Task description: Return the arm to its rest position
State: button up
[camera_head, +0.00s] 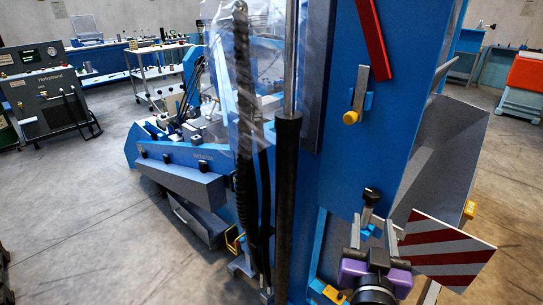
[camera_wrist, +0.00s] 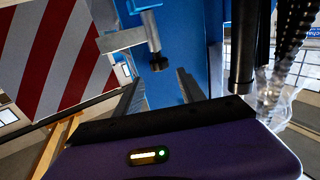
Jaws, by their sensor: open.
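My gripper (camera_head: 374,232), with its purple body below, is at the lower right of the head view, low in front of the blue machine (camera_head: 335,155). Its two grey fingers stand apart with nothing held between them. The wrist view also shows the spread fingers of the gripper (camera_wrist: 158,88) above the purple housing. A black knob (camera_head: 371,195) on a metal fitting is just beyond the fingertips. The same knob (camera_wrist: 157,62) shows in the wrist view, in line with the gap; contact is not visible.
A red-and-white striped plate (camera_head: 445,250) stands close to the right of my gripper. A black-sleeved rod (camera_head: 288,190) and clear plastic sheet (camera_head: 222,60) are to the left. A yellow-tipped lever (camera_head: 352,116) is above. Open floor (camera_head: 75,220) lies at the left.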

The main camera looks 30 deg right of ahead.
jog(key=s+a+f+n+t+y, duration=0.2)
jog(key=s+a+n+y, duration=0.15)
jog(key=a, duration=0.25)
jog(key=s+a+f+n+t+y, duration=0.1)
jog(key=s+a+n+t+y, duration=0.1)
jog(key=s+a+y, duration=0.3)
jog(key=s+a+f+n+g+y+p, duration=0.1)
jog(key=s+a+f+y, duration=0.1)
jog(key=s, duration=0.6)
jog(key=s+a+f+n+g+y+p, duration=0.1)
jog(key=s+a+f+n+y, duration=0.1)
jog(key=s, duration=0.6)
jog(key=shift+a+f, duration=0.8)
jog(key=shift+f, duration=0.05)
